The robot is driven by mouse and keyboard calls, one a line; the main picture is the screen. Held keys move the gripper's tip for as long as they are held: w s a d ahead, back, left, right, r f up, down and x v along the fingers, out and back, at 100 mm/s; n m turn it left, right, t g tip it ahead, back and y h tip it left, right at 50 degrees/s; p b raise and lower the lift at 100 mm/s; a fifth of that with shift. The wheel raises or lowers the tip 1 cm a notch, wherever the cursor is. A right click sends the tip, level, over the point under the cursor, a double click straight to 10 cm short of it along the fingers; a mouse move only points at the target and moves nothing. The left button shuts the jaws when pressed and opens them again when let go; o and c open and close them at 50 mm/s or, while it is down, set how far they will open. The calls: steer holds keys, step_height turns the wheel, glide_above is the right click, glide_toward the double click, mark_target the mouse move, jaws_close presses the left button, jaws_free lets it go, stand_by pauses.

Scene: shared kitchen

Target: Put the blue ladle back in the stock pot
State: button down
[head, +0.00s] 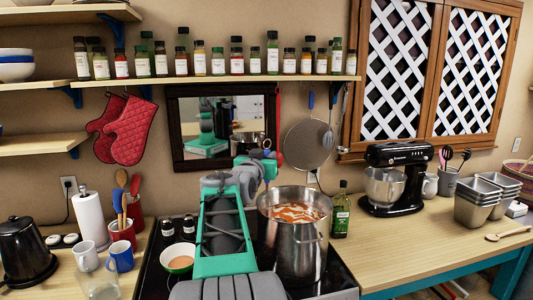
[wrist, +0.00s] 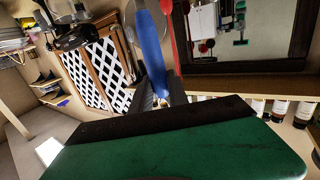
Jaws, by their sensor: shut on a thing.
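My gripper (wrist: 160,92) is shut on the blue handle of the ladle (wrist: 152,50) in the wrist view. The handle passes between the fingers and runs up out of that picture. The ladle's bowl cannot be made out. In the head view the gripper end is mostly hidden by my own arm, behind and left of the pot; a small blue part (head: 267,144) shows there. The steel stock pot (head: 297,249) stands on the stove, open at the top and filled with orange-red soup.
A green oil bottle (head: 340,212) stands right of the pot. A framed mirror (head: 190,150), a round strainer (head: 308,147) and a spice shelf (head: 220,79) are on the wall behind. A bowl (head: 178,258) sits left of my arm. Counter right of the stove has free room.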

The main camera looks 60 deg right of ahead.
step_height(320, 180, down, 2)
steer(key=shift+f+b, duration=0.2)
steer(key=shift+b, duration=0.2)
step_height(320, 180, down, 4)
steer(key=b, duration=0.4)
steer(key=shift+r, duration=0.25)
jaws_free()
stand_by(0.7)
stand_by(0.4)
steer(key=b+v, duration=0.3)
steer(key=v, duration=0.1)
steer(key=b, duration=0.5)
glide_toward(266, 183)
steer(key=r, duration=0.2)
steer(key=shift+s+a+r, duration=0.15)
steer(key=shift+a+r, duration=0.1)
steer(key=shift+r, duration=0.15)
